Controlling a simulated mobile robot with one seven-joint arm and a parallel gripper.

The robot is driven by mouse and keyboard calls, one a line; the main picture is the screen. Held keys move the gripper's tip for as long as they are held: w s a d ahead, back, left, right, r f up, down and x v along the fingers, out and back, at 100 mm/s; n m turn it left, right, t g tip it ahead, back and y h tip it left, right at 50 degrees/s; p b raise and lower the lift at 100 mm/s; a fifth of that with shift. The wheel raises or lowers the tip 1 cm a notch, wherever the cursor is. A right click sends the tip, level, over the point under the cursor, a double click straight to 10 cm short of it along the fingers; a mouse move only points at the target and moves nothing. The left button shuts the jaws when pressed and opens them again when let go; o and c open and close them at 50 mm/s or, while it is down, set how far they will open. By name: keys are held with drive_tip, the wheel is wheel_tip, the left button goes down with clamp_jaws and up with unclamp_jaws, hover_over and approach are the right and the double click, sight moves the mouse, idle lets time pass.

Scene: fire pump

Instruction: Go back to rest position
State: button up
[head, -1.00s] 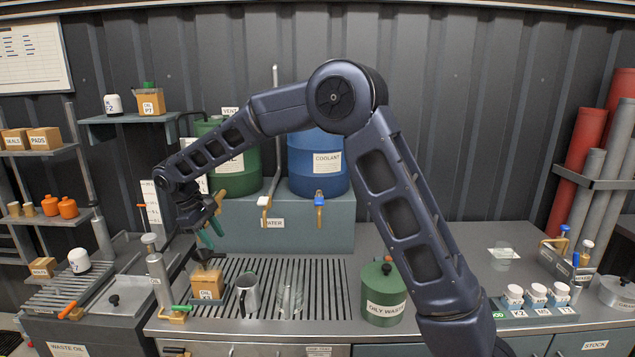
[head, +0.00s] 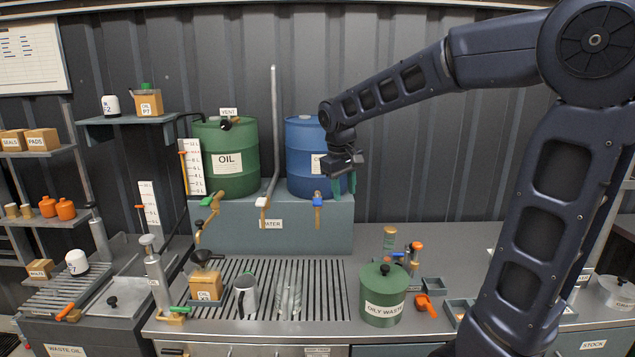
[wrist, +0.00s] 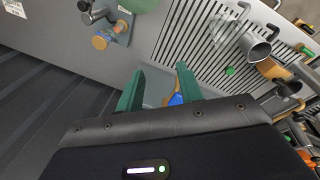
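My gripper (head: 343,186) hangs in front of the blue coolant drum (head: 303,150), high above the bench and pointing down. In the wrist view its two green fingers (wrist: 158,88) stand apart, with nothing held between them. The blue tap handle (wrist: 175,99) shows beyond and between the fingertips, apart from them. My arm reaches in from the right side of the head view and hides part of the coolant label and the right of the bench.
The green oil drum (head: 226,160) stands left of the coolant drum. On the bench are a boxed oil can with a funnel (head: 205,286), a metal jug (head: 246,294), a clear glass vessel (head: 289,290) and a green oily waste bin (head: 382,297). A tall pipe (head: 273,130) rises between the drums.

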drive_tip(key=s+d+f+m+t, duration=0.1)
drive_tip(key=s+d+m, duration=0.2)
drive_tip(key=s+d, duration=0.5)
drive_tip(key=s+d+f+m+t+y, duration=0.1)
drive_tip(key=s+d+m, duration=0.3)
drive_tip(key=s+d, duration=0.4)
drive_tip(key=d+f, duration=0.1)
drive_tip(key=d, duration=0.3)
drive_tip(key=shift+s+d+f+t, duration=0.15)
drive_tip(key=shift+d+f+t, duration=0.05)
drive_tip(key=shift+d+t, duration=0.2)
idle(0.5)
